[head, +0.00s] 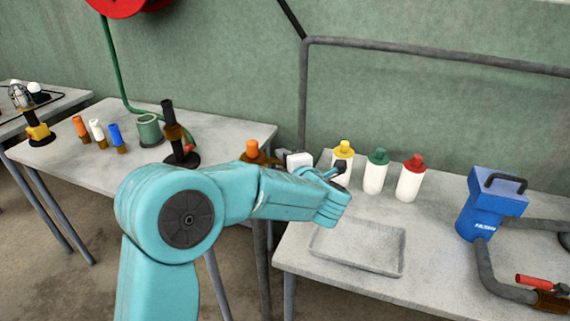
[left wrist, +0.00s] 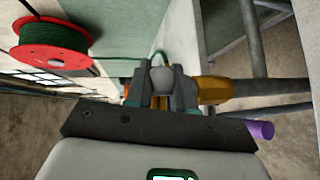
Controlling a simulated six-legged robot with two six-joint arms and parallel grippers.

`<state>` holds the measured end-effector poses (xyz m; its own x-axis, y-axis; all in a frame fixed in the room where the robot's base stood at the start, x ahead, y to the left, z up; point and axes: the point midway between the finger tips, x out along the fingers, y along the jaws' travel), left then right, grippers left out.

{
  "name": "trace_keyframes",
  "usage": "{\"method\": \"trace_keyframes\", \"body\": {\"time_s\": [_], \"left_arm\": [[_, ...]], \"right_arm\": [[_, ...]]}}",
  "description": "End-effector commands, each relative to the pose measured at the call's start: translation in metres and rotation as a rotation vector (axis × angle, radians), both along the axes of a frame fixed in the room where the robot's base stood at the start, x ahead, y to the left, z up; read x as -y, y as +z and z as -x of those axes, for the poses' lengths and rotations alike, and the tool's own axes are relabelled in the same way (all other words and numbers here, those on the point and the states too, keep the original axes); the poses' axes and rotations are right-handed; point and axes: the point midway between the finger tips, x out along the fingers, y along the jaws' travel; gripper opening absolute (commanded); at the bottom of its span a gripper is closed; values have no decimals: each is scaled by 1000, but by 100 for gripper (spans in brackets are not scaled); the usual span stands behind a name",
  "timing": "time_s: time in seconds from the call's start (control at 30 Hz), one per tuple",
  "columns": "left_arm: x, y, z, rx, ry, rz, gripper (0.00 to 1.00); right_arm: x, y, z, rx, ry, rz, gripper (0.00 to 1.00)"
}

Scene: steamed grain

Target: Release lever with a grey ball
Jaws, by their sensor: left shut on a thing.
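The grey ball (left wrist: 160,80) of the lever shows in the left wrist view, between the two dark fingers of my left gripper (left wrist: 161,92). The gripper is shut on the ball. An orange-brown fitting (left wrist: 212,90) is just right of the fingers in that view. The ball and most of the lever are hidden in the head view. My right gripper is not in view.
The right table holds a grey tray (head: 328,256), white bottles with yellow (head: 343,165), green (head: 375,174) and red (head: 410,180) caps, and a blue pump (head: 485,210). A grey pipe (head: 303,100) rises behind.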

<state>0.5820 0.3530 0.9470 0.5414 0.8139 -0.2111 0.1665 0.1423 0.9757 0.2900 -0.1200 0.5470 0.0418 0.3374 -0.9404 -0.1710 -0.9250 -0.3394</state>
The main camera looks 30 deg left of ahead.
Motion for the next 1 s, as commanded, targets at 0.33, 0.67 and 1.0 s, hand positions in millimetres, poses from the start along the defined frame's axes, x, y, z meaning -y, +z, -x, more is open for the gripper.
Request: {"method": "trace_keyframes", "body": {"time_s": [0.33, 0.67, 1.0], "left_arm": [[-1, 4, 0, 14, 2, 46, 0], [-1, 3, 0, 12, 1, 44, 44], [44, 16, 28, 13, -6, 44, 44]], "right_arm": [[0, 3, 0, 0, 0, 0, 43], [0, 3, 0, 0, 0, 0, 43], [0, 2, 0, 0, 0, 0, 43]]}}
